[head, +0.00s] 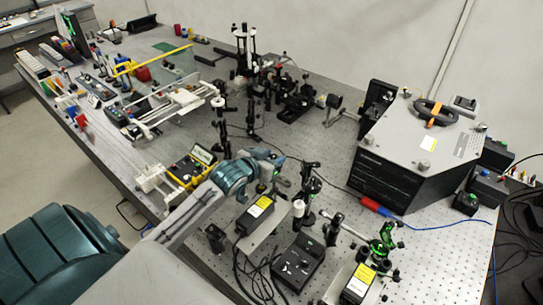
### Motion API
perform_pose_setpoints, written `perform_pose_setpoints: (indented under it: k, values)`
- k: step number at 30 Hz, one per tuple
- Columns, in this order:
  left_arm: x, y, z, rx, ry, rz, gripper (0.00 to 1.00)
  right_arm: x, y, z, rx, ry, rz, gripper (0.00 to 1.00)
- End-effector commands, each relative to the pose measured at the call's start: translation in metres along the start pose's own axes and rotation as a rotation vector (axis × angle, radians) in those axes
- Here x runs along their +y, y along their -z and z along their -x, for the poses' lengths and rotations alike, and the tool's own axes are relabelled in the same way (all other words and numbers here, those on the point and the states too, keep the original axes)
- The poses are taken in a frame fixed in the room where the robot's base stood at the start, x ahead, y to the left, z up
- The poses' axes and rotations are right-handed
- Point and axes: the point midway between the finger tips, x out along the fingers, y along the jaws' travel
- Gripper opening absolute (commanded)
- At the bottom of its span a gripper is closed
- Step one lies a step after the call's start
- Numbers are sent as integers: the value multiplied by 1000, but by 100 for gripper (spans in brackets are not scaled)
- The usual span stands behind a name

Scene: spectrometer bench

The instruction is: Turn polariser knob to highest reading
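My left arm reaches in from the lower left over the front of the bench. Its gripper (279,168) is by the dark post-mounted optics (309,185) in the middle of the bench. The fingers are small and dark against these mounts, so I cannot tell whether they are open or touch anything. I cannot make out which mount carries the polariser knob. A yellow meter (181,174) with a raised greenish display (203,154) stands left of my wrist; its reading is too small to read. My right gripper is not in view.
A large grey and black spectrometer box (414,140) stands at the right. Black boxes with yellow labels (254,215) and a black control box (298,262) stand in front, with loose cables. A white rail frame (176,107) lies behind the meter. Bare perforated bench (440,240) shows at the lower right.

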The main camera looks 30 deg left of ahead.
Motion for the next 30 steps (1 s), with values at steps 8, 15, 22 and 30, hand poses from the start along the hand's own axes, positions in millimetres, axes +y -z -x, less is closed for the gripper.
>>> perform_pose_setpoints:
  k: [8,15,22,30]
  values:
    - [0,0,0,0,0,0,13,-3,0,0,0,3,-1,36]
    - [0,0,0,0,-2,-1,0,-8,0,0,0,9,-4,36]
    - [-2,-1,0,0,-50,-22,0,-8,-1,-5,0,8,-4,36]
    - [-5,-5,-2,0,-195,-86,0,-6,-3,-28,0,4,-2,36]
